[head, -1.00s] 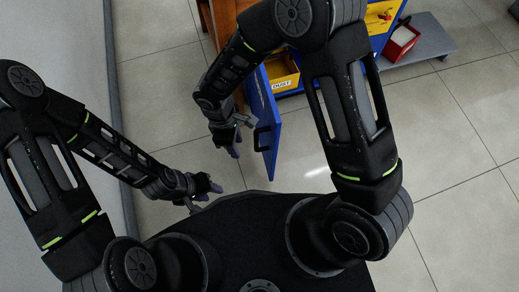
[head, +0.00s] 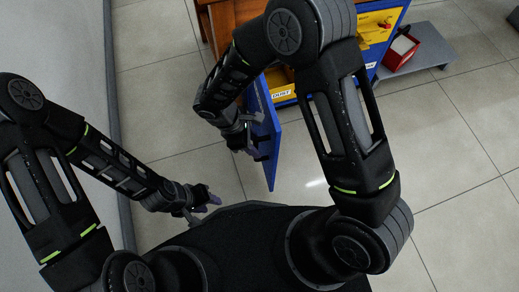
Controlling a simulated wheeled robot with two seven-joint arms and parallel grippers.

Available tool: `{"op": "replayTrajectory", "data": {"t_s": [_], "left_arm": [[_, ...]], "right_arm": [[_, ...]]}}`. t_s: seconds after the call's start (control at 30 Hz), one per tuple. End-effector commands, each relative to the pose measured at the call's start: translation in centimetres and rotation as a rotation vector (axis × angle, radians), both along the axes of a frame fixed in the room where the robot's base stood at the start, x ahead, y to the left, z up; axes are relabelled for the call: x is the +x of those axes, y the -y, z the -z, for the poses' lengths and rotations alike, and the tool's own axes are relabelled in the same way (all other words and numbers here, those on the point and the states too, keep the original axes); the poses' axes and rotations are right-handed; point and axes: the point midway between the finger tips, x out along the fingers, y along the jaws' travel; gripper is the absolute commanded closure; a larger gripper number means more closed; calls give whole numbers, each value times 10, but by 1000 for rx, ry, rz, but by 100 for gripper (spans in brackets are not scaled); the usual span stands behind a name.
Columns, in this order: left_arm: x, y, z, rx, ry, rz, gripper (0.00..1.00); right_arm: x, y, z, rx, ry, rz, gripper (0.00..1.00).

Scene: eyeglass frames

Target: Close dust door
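The blue dust door (head: 267,157) stands open in the head view, swung out from the cabinet toward me. Behind it, a yellow bin with a "DUST" label (head: 283,94) shows inside the cabinet. My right gripper (head: 256,150) is at the left face of the door, close to it or touching it; its fingers are small and partly hidden, so I cannot tell its opening. My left gripper (head: 210,202) hangs at the lower left, apart from the door. Its fingers are too small to judge.
The blue cabinet (head: 372,60) stands at the top, partly hidden behind my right arm. A brown wooden cabinet (head: 222,22) is beside it. A red box (head: 401,50) sits on a grey platform (head: 432,58) at the right. Tiled floor is clear right of the door.

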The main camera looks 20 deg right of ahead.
Motion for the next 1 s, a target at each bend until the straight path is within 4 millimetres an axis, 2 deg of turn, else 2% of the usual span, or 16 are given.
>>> {"op": "replayTrajectory", "data": {"t_s": [0.03, 0.23, 0.6, 1.0], "left_arm": [[1, -1, 5, 1, 1, -3, 62], [3, -3, 11, 5, 5, -8, 62], [3, -3, 11, 5, 6, -8, 62], [3, -3, 11, 5, 5, -8, 62]], "right_arm": [[-2, 4, 11, -1, -3, 0, 64], [-4, 13, 33, -2, -2, -1, 64], [-4, 15, 37, 1, 0, 0, 65], [-4, 15, 37, 0, 0, 0, 97]]}}
